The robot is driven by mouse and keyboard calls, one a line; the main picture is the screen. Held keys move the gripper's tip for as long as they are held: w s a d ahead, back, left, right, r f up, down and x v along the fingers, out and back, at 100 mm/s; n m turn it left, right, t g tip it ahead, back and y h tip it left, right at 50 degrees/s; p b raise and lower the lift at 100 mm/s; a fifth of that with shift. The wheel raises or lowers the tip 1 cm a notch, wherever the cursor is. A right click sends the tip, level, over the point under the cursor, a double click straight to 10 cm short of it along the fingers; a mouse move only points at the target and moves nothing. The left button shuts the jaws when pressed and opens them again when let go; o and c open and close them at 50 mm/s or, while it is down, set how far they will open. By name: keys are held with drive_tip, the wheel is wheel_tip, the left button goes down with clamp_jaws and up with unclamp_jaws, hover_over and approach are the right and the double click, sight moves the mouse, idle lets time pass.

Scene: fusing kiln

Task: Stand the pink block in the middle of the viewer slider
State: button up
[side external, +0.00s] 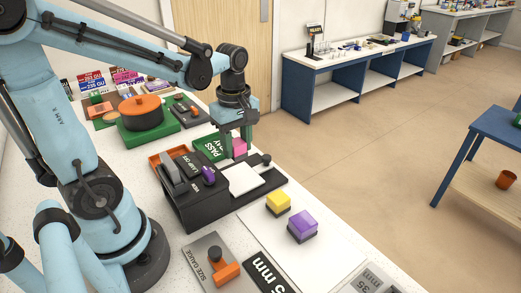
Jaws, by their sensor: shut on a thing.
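The pink block (240,147) is between the fingers of my gripper (236,145), which is shut on it. The block is upright, just behind the viewer and beside the green tray marked PASS TRAY (208,149). I cannot tell whether it touches anything below. The black viewer (193,208) stands at the front of the bench with a lamp switch and a purple knob. Its slider (244,179) looks like the white square plate on the dark base to the right, and it is bare. A finger hides part of the block.
A yellow block (278,202) and a purple block (302,226) stand on a white sheet (330,243) in front of the viewer. A size gauge (208,258) with an orange handle is at the front.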

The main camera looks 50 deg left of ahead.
sight(239, 178)
drive_tip(key=shift+f, duration=3.1)
drive_tip(key=shift+f, duration=0.25)
drive_tip(key=o, duration=1.1)
drive_tip(key=shift+c, duration=0.2)
drive_tip(key=shift+r, duration=3.45)
